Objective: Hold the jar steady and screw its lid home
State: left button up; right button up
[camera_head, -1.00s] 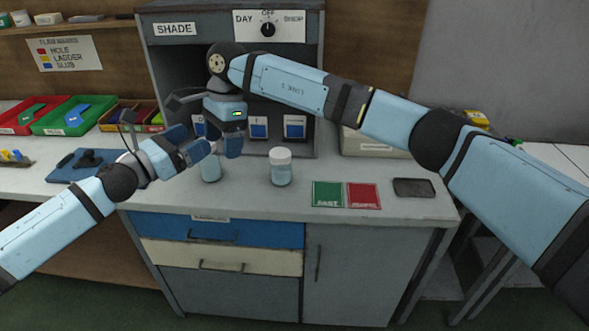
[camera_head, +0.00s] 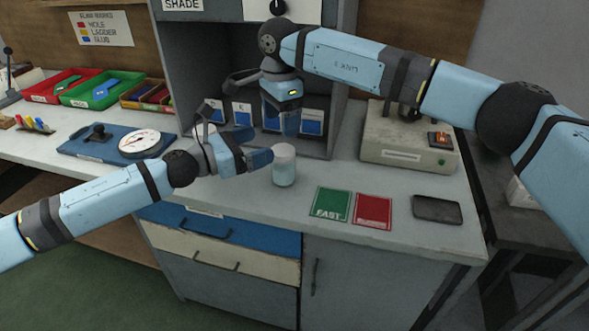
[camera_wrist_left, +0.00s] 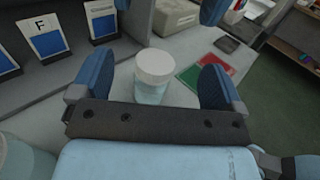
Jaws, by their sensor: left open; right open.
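The jar (camera_head: 284,174) is clear with pale blue-green contents and stands upright on the grey bench. Its white lid (camera_head: 284,151) sits on top; how tightly it is screwed cannot be seen. My left gripper (camera_head: 258,158) is open, low beside the jar on its left. In the left wrist view the jar (camera_wrist_left: 152,92) and white lid (camera_wrist_left: 154,66) appear ahead between the spread fingers, with no clear contact. My right gripper (camera_head: 284,128) is open, pointing down above and behind the lid. One of its fingers shows at the top of the left wrist view (camera_wrist_left: 212,10).
A second jar (camera_wrist_left: 22,160) is partly visible at lower left in the left wrist view. The grey shade booth (camera_head: 190,70) stands behind; a beige box (camera_head: 408,145) is at right.

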aim_at(272, 169)
pick_arm(q)
jog(key=shift+d, duration=0.1)
pick_arm(e)
jog(key=shift+w, duration=0.1)
pick_arm(q)
notch_tip(272, 169, down, 7)
jog(key=shift+f, duration=0.15)
jog(key=x, duration=0.6)
jog(key=shift+d+f, duration=0.15)
jog(key=shift+f, duration=0.25)
pick_arm(e)
jog(key=shift+d, duration=0.1)
pick_arm(q)
jog(key=shift+w+d, duration=0.3)
jog(key=shift+d, duration=0.2)
grip_shut()
pick_arm(e)
jog(key=m, duration=0.4)
jog(key=shift+m, duration=0.3)
